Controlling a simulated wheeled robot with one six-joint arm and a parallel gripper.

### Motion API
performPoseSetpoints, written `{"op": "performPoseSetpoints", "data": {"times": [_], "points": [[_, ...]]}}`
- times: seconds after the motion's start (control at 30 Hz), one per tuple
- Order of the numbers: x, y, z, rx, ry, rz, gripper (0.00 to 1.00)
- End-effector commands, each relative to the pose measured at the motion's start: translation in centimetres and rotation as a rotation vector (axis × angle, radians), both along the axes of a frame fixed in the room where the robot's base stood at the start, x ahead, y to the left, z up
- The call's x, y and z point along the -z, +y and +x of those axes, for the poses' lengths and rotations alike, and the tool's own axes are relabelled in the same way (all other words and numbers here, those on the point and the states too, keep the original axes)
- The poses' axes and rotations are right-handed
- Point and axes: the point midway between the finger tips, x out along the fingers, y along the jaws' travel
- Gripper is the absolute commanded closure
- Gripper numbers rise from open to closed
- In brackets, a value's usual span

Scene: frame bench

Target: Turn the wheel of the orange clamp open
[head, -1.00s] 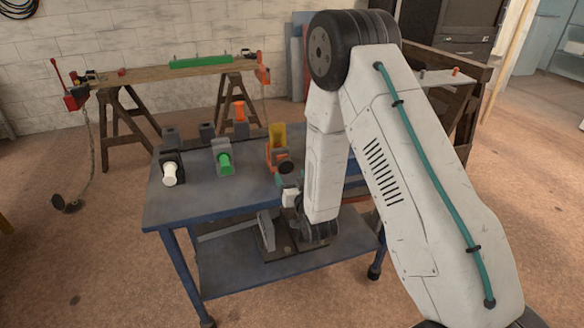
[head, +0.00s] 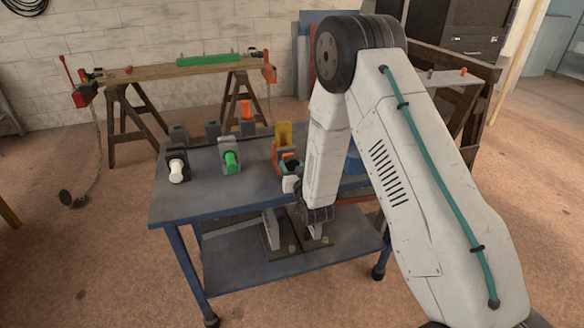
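The orange clamp (head: 280,147) stands on the right part of the blue-grey bench top. A yellow block (head: 284,132) stands upright in or behind it. My gripper (head: 288,165) is at the front of the clamp and overlaps it in the view. The clamp's wheel is mostly hidden by my gripper. The dark fingers are small here, so I cannot tell whether they touch the wheel or how far apart they are.
Left on the bench (head: 200,203) are grey holders with a white piece (head: 176,172), a green piece (head: 231,162) and, farther back, an orange piece (head: 247,109). Grey parts (head: 272,230) lie on the lower shelf. A wooden trestle bench (head: 160,78) stands behind. The bench's front left is clear.

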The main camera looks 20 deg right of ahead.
Motion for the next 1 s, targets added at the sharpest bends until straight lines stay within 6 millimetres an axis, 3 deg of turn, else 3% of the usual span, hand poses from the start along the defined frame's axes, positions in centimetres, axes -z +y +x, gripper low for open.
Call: {"op": "performPoseSetpoints", "data": {"times": [0.37,1.0], "points": [[-0.03,0.03,0.0,0.0,-0.001,-0.11,0.74],[-0.01,0.19,0.0,0.0,-0.003,-0.571,0.74]]}}
